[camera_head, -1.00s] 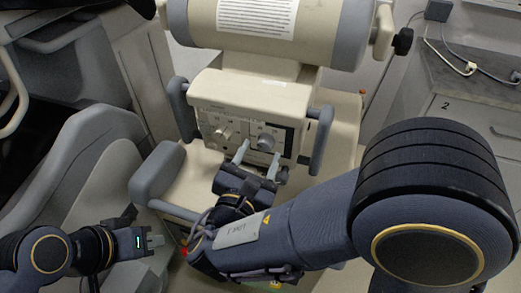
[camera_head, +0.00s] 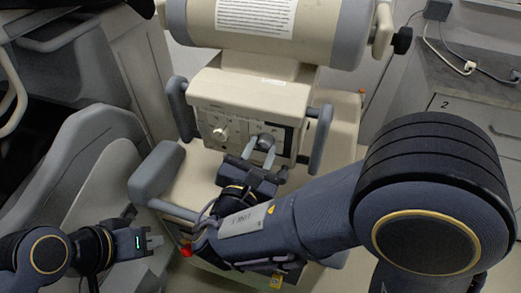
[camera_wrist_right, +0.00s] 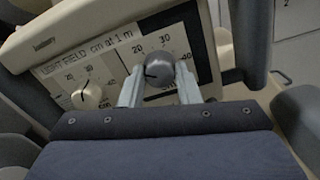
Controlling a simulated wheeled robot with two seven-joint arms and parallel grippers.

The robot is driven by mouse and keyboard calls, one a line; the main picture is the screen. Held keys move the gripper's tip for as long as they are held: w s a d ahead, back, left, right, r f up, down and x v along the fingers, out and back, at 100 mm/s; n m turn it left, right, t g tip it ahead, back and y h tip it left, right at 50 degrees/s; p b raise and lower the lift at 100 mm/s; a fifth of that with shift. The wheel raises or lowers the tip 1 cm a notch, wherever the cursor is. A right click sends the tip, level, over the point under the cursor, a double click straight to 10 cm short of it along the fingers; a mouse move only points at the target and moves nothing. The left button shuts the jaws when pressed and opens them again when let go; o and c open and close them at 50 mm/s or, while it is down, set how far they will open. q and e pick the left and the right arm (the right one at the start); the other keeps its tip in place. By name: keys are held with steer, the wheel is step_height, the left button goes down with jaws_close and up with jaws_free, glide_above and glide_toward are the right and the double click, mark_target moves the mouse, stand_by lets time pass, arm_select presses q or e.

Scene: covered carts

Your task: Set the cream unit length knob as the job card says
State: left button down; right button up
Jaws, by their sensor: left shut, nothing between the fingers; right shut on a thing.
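The cream unit (camera_head: 250,92) carries a control panel with two knobs. In the right wrist view the panel reads "LIGHT FIELD cm at 1 m". My right gripper (camera_wrist_right: 160,80) is shut on the grey round knob (camera_wrist_right: 159,67), one finger on each side. Numbers 20, 30 and 40 stand around this knob. Its dark mark appears to point left. The same knob shows in the head view (camera_head: 266,141). The cream knob (camera_wrist_right: 88,96) is to its left, untouched. My left gripper (camera_head: 152,241) is shut and empty, low at the left.
A grey handle stands on each side of the panel, left (camera_head: 181,108) and right (camera_head: 320,138). A printed white sheet (camera_head: 256,16) is on the cylinder above; its text is too small to read. A worktop with cables (camera_head: 455,60) is at the right.

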steer(key=shift+f+m+b, duration=0.25)
steer(key=shift+m+b, duration=1.45)
steer(key=shift+b, duration=0.4)
steer(key=shift+r+m+b, duration=0.15)
steer(key=shift+m+b, duration=0.95)
steer(key=shift+b, duration=0.15)
steer(key=o, duration=1)
steer(key=shift+r, duration=0.1)
steer(key=shift+s, duration=0.1)
steer(key=v, duration=0.7)
steer(key=shift+s, duration=0.3)
steer(key=shift+a, duration=0.1)
